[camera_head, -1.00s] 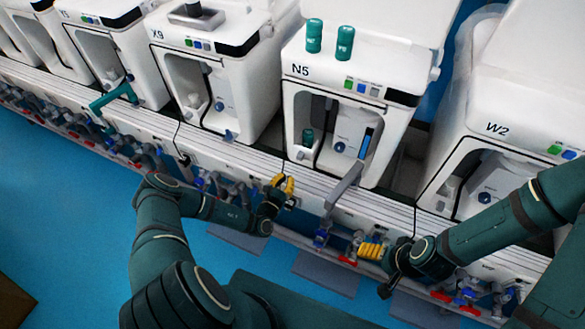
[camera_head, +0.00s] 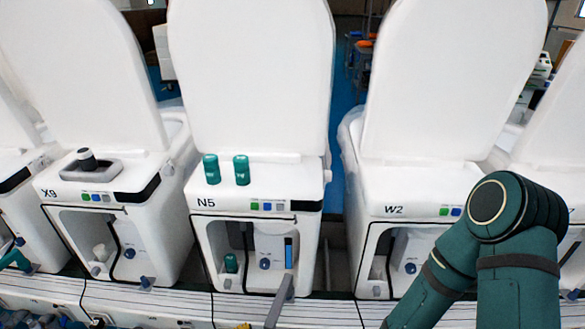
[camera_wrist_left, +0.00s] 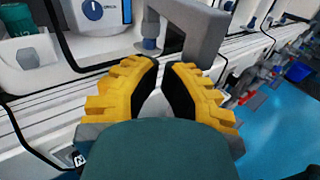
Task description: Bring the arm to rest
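My left gripper (camera_wrist_left: 164,66) shows in the left wrist view with two yellow, black-padded fingers. A narrow gap is visible between them, and nothing is held. They are in front of the white bench rail, close to a grey angled handle (camera_wrist_left: 207,25). In the head view only a sliver of yellow shows at the bottom edge, below the N5 unit (camera_head: 255,210). My right arm (camera_head: 500,240) rises at the right of the head view, in front of the W2 unit (camera_head: 400,212). My right gripper is out of view.
White toilet units with raised lids stand in a row. Two teal cylinders (camera_head: 211,169) (camera_head: 242,170) stand on N5, and a grey handle (camera_head: 280,300) juts out in front of it. Red and blue valve fittings line the rail beside blue floor (camera_wrist_left: 275,135).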

